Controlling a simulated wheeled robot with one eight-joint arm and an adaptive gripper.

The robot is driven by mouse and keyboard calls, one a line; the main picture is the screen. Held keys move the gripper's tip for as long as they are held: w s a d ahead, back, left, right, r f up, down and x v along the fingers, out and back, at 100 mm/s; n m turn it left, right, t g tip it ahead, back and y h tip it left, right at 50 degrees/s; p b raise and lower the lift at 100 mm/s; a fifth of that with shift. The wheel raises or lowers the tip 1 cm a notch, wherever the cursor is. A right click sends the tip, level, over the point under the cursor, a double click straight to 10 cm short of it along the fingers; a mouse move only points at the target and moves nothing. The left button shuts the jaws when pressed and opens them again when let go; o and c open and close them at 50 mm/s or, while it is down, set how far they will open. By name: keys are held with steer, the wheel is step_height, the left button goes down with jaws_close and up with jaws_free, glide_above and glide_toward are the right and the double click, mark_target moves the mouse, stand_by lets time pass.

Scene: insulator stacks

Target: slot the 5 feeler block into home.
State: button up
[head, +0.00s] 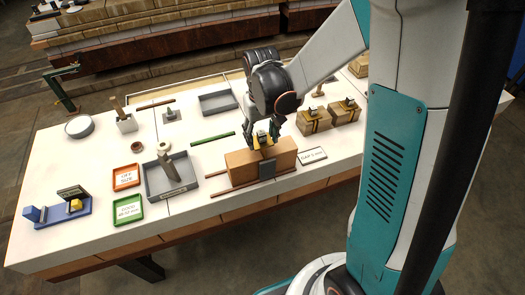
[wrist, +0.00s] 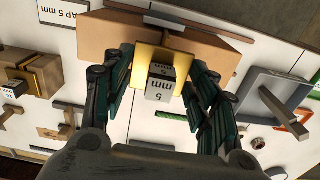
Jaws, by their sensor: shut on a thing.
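The feeler block (wrist: 158,85) has a grey top marked "5 mm" and a yellow lower part. My gripper (head: 264,140) is shut on it, with dark fingers on both sides in the wrist view (wrist: 160,92). The feeler block sits at the middle of a long brown block (head: 240,168), at its upper edge. How deep it goes in is hidden. A blue rack (head: 55,218) at the far left of the table holds a yellow-topped block, a grey-blue upright piece and a dark sign. I cannot tell which place is named home.
A "GAP 5 mm" card (head: 312,155) lies right of the brown block. A grey tray (head: 172,178) with an upright piece, an orange tray (head: 126,177) and a green tray (head: 128,208) stand to the left. Boxes (head: 314,121) stand behind on the right.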

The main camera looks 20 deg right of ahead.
steer(key=shift+r, duration=0.25)
steer(key=shift+r+p, duration=0.35)
steer(key=shift+r+p, duration=0.3)
steer(key=shift+r, duration=0.15)
steer(key=shift+r, duration=0.35)
steer(key=shift+r+p, duration=0.1)
steer(key=shift+p, duration=0.2)
steer(key=shift+d, duration=0.1)
